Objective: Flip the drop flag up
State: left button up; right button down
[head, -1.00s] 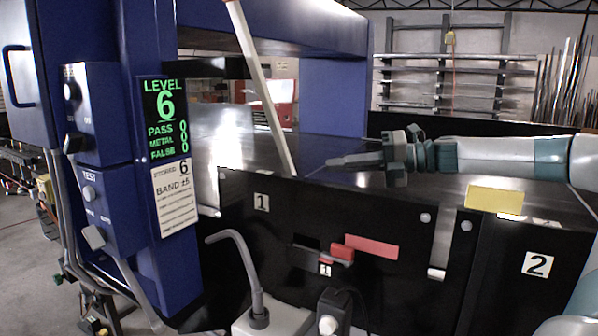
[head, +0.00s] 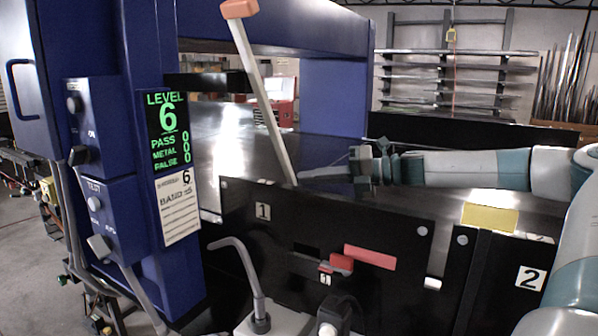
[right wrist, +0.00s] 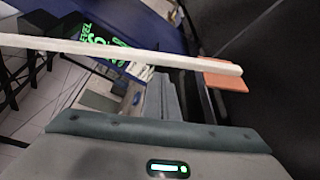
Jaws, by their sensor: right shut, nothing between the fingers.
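A red flag-like plate (head: 370,257) sits on the black front panel marked 1, beside a dark slot and a small red tab (head: 341,263). It lies nearly level, its right end slightly lower. I cannot tell for sure that it is the drop flag. A pale stick (head: 264,100) with an orange block (head: 239,9) on top leans up and left from behind the panel. My right gripper (head: 303,174) is shut and empty, its tips close to the stick's lower end. Contact is unclear. The stick and orange block (right wrist: 226,81) cross the right wrist view. My left gripper is out of view.
The blue detector housing (head: 335,95) stands at the back left, with a green level display (head: 168,132). A bent grey lever (head: 245,265) rises in front of the panel. A yellow plate (head: 490,218) lies right. The dark conveyor surface behind the panel is mostly clear.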

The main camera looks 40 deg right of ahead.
jog(key=shift+p+x, duration=0.65)
jog(key=shift+x, duration=0.85)
jog(key=shift+d, duration=0.1)
